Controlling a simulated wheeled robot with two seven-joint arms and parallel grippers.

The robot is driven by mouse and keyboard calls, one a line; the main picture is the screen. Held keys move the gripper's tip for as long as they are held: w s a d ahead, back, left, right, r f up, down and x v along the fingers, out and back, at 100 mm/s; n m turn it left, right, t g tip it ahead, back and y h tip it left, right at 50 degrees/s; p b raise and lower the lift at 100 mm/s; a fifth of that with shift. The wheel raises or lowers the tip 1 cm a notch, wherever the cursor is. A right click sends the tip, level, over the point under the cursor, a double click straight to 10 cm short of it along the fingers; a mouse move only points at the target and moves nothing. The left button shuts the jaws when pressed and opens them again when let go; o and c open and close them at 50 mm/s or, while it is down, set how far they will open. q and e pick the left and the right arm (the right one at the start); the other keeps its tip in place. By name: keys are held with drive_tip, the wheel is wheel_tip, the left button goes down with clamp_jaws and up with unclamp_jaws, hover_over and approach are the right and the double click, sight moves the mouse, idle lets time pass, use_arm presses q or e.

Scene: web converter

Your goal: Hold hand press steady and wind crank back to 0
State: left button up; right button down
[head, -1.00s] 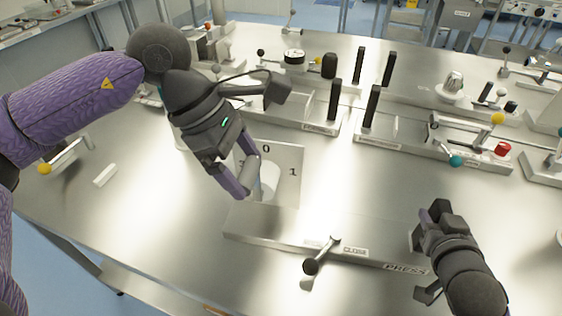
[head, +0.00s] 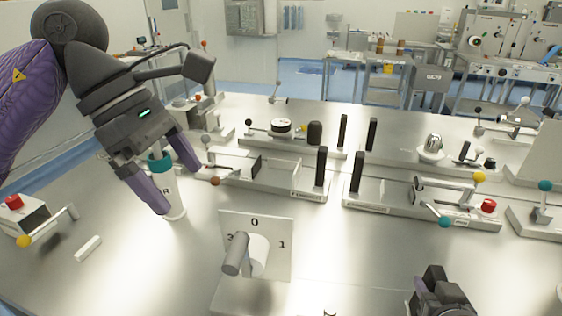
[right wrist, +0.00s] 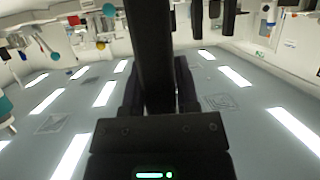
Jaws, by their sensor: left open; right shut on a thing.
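The hand press has an upright white dial plate (head: 284,228) with 0 at the top, 1 at the right and a partly covered number at the left. Its crank (head: 236,254) is a grey grip beside a white hub, on the left side of the plate. Its exact reading cannot be told. My left gripper (head: 178,188) is open and empty, up and left of the crank, in front of a white cylinder with a teal top (head: 161,163). My right gripper (head: 440,290) is at the bottom right, shut on the press; the contact is cut off. A dark bar (right wrist: 150,50) shows between its fingers in the right wrist view.
A yellow-knobbed lever box with a red button (head: 14,203) and a white block (head: 88,248) lie at the left. Behind stand fixtures with black upright handles (head: 321,168). Bare steel table lies between the press and these fixtures.

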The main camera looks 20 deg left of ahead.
drive_tip(key=shift+d+p, duration=0.1)
drive_tip(key=shift+p, duration=0.55)
idle(0.4)
drive_tip(key=shift+c, duration=1.4)
unclamp_jaws()
drive_tip(key=shift+w, duration=0.1)
drive_tip(key=v, duration=0.7)
drive_tip(key=shift+s+r, duration=0.2)
drive_tip(key=shift+r, duration=0.05)
